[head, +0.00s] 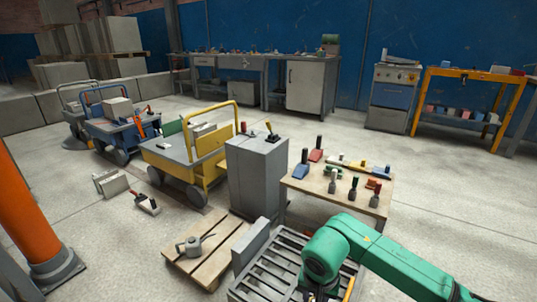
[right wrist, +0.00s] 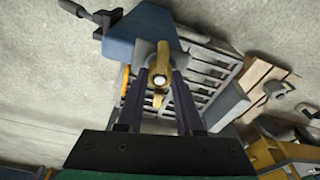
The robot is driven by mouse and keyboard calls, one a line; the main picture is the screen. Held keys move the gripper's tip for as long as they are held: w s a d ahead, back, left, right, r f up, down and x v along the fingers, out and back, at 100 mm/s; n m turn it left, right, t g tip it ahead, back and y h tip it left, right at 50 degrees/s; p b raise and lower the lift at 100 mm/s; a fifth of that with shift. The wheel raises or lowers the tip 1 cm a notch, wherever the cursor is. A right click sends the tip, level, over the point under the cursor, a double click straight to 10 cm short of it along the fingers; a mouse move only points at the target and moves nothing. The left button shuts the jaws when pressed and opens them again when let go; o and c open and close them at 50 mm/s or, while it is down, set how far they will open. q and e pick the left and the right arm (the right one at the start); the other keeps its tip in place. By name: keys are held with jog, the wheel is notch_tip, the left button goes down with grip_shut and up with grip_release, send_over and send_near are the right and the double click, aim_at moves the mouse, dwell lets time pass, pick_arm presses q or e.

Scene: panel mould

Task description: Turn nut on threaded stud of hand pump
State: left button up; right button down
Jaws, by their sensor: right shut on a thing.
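In the right wrist view a brass-coloured wing nut (right wrist: 160,57) sits around the pale round end of a stud (right wrist: 159,80). Its wings point up and down in the picture. Behind it is a blue-grey body (right wrist: 124,36), apparently the hand pump, with a dark handle-like part (right wrist: 76,9) at the upper left. My right gripper (right wrist: 159,82) has its two dark fingers on either side of the nut and is shut on it. In the head view my green right arm hides the nut and pump. My left gripper is not in view.
A slatted metal frame (head: 262,272) lies below my right arm. A wooden pallet (head: 187,265) with a watering can (head: 194,244) is left of it. A small table (head: 318,186) with several tools and a grey cabinet (head: 256,175) stand beyond. Open floor lies to the right.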

jog(key=shift+r+m, duration=0.1)
jog(key=shift+m, duration=1.6)
jog(key=shift+h, duration=0.3)
